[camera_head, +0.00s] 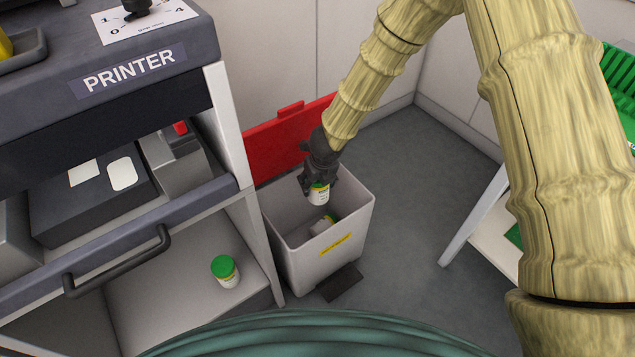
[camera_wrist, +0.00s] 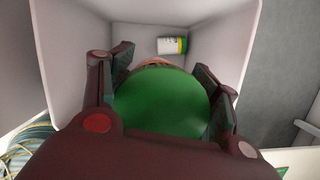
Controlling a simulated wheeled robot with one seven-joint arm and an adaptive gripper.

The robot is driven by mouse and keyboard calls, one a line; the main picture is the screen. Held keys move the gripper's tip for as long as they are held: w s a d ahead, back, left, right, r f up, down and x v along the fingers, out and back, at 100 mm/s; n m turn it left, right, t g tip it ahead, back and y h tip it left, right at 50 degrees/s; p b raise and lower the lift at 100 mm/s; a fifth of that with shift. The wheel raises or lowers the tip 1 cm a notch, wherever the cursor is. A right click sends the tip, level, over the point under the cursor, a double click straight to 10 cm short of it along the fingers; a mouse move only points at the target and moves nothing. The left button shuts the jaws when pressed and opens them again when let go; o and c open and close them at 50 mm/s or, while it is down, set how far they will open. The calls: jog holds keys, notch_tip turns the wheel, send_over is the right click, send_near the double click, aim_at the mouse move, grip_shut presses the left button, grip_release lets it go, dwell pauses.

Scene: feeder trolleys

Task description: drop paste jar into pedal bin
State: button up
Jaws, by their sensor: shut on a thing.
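A paste jar (camera_head: 319,194) with a white body and yellow band is held in my gripper (camera_head: 319,180). Its round green lid (camera_wrist: 162,105) fills the middle of the wrist view, between the fingers of my gripper (camera_wrist: 165,95). My gripper is shut on this jar, over the open mouth of the pedal bin (camera_head: 290,247). The bin is a pale grey box with a yellow label, a dark pedal and a red lid (camera_head: 277,143) standing open behind it. Another jar (camera_wrist: 172,46) lies on its side inside the bin.
A green-lidded jar (camera_head: 226,271) stands on the lower shelf of the printer trolley (camera_head: 130,72), left of the bin. The trolley's post rises close beside the bin. A white-legged stand (camera_head: 474,215) is at the right. Grey floor (camera_head: 415,170) between is clear.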

aim_at(317, 192)
jog(key=shift+f+b, duration=2.35)
jog(key=shift+f, duration=0.2)
jog(key=o, duration=1.5)
jog(key=shift+o, duration=0.2)
jog(key=v, duration=1.2)
jog(key=shift+w, duration=0.1)
